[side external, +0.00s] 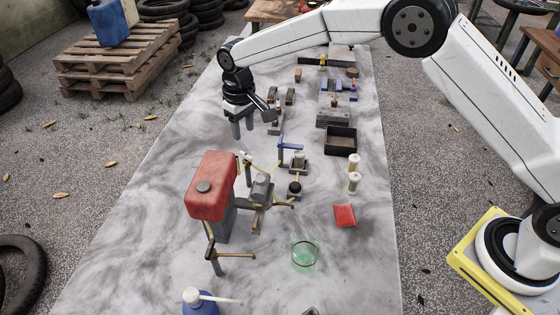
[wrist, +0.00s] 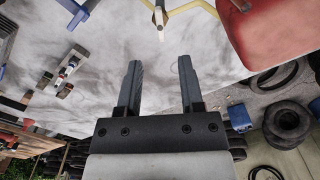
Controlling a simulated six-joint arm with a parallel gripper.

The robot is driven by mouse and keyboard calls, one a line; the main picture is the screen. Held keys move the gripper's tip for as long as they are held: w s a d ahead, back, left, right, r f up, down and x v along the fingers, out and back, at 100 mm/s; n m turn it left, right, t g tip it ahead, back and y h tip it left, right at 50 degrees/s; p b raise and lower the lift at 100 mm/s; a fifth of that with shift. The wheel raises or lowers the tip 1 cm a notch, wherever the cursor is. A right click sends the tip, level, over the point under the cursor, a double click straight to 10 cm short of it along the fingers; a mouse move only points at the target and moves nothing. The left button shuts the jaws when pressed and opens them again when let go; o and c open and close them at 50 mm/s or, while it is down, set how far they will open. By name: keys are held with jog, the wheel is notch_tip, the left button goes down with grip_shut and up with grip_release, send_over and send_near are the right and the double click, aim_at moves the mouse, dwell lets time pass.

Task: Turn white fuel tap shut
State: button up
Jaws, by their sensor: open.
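The white fuel tap (side external: 246,157) is a small pale fitting with a lever, beside the upper right of the red fuel tank (side external: 211,190), where yellow hose meets it. In the wrist view the tap (wrist: 160,18) shows at the top centre, its pale lever end pointing towards my gripper, with yellow hose on both sides. The red tank fills the upper right corner there (wrist: 265,28). My gripper (side external: 243,127) is open and empty above the table, behind the tap and apart from it. Its two fingers (wrist: 160,68) point towards the tap with a clear gap between them.
A grey engine part (side external: 261,188) and a blue-handled post (side external: 284,148) stand right of the tank. A black tray (side external: 341,141), two capped jars (side external: 354,173) and a glass bowl (side external: 305,254) stand on the marbled table (side external: 140,215). The table's left side is clear.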

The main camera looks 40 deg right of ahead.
aim_at(246, 154)
jog(key=shift+f, duration=0.1)
jog(key=shift+f, duration=3.8)
grip_shut()
